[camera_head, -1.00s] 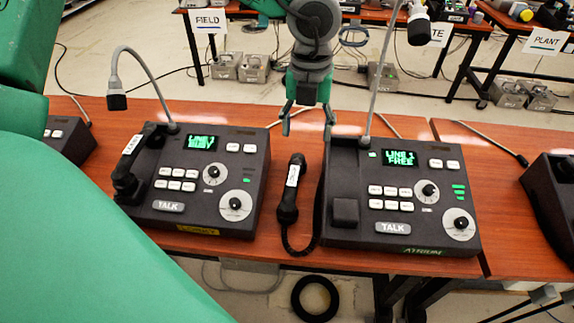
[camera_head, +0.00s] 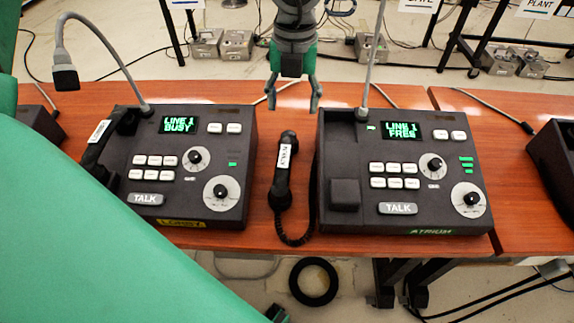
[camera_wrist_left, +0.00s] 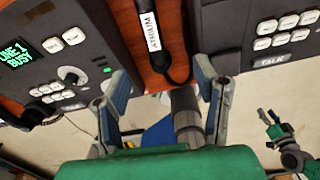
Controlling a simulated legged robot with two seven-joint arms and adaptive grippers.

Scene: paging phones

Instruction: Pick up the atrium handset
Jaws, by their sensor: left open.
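The atrium handset (camera_head: 283,172) is black with a white label and a coiled cord. It lies on the table between the lobby phone base (camera_head: 180,165) and the atrium phone base (camera_head: 403,172), off its cradle. My left gripper (camera_head: 294,103) is open and empty, behind and above the handset's far end in the head view. In the left wrist view the labelled handset (camera_wrist_left: 149,30) shows at the top, beyond the open fingers (camera_wrist_left: 158,92) and between them sideways. A small green and grey gripper (camera_wrist_left: 282,138), apparently my right, shows at the right edge there; its opening is unclear.
The lobby handset (camera_head: 104,145) rests on its base at the left. Gooseneck microphones (camera_head: 65,78) rise from the bases. Another dark base (camera_head: 558,170) stands at the right. The wooden table (camera_head: 262,245) has only narrow free strips between the bases.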

